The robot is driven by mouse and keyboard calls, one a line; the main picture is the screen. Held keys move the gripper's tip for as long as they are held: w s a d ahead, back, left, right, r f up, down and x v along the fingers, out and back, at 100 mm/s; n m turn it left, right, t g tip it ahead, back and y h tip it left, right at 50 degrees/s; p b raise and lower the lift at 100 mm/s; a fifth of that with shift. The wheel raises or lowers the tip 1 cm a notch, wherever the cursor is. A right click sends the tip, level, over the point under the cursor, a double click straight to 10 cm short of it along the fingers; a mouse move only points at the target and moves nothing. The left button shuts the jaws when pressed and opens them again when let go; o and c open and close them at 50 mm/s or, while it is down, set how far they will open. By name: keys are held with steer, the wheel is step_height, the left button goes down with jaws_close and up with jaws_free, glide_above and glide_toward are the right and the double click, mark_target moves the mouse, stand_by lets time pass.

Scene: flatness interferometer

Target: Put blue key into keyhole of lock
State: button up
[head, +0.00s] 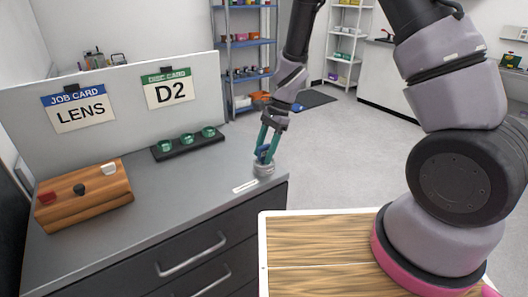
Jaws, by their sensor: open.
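My gripper (267,148) points down over the right end of the grey counter, its teal fingers apart. A small blue piece (263,153), which looks like the blue key, shows at the fingertips. It is directly above a short round metal piece (263,170), which looks like the lock, on the counter near its front edge. The blue piece looks upright and seems to meet the metal top. The keyhole is too small to see, and I cannot tell how deep the key sits.
A wooden block (85,212) with red, black and white pieces on top stands at the left. A black tray (163,154) holds green glass discs. A panel with the LENS card (80,112) and D2 card (168,90) stands behind. The counter's middle is clear.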

steer(key=v, duration=1)
steer(key=shift+r, duration=0.25)
steer(key=shift+w+d, duration=0.15)
steer(key=v, duration=0.8)
